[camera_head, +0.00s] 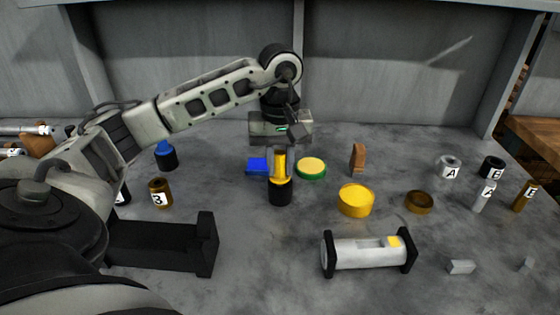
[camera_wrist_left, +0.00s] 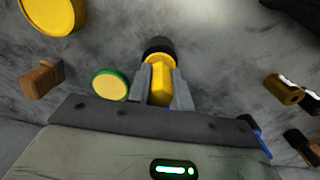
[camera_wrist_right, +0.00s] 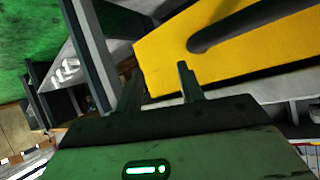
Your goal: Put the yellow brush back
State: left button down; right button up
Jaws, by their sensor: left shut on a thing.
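The yellow brush (camera_head: 280,183) is upright near the middle of the table in the head view, with a yellow upper part and a black lower end. My left gripper (camera_head: 280,160) comes down from above and is shut on its yellow part. In the left wrist view, the two fingers of the left gripper (camera_wrist_left: 162,88) lie on either side of the yellow brush (camera_wrist_left: 160,72), its black end pointing away. I cannot tell whether the black end touches the table. My right gripper (camera_wrist_right: 159,72) shows only in the right wrist view, open with nothing between its fingers.
Close around the brush are a blue block (camera_head: 257,166), a green-rimmed yellow disc (camera_head: 311,168) and a yellow cylinder (camera_head: 355,201). A white cylinder on a black-ended holder (camera_head: 366,252) lies in front. A black holder (camera_head: 163,247) is at left. Labelled pieces (camera_head: 449,168) stand at right.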

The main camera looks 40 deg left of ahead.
jog(key=shift+f, duration=0.1)
pick_arm(q)
jog(key=shift+f+b, duration=0.25)
jog(key=shift+b, duration=0.05)
jog(key=shift+f, duration=0.25)
pick_arm(e)
jog(key=shift+w+f, duration=0.1)
jog(key=shift+f, duration=0.15)
pick_arm(q)
jog(key=c, duration=1.3)
grip_release()
jog(key=shift+o, duration=0.2)
pick_arm(e)
jog(key=shift+r, duration=0.35)
pick_arm(q)
jog(key=shift+r, duration=0.15)
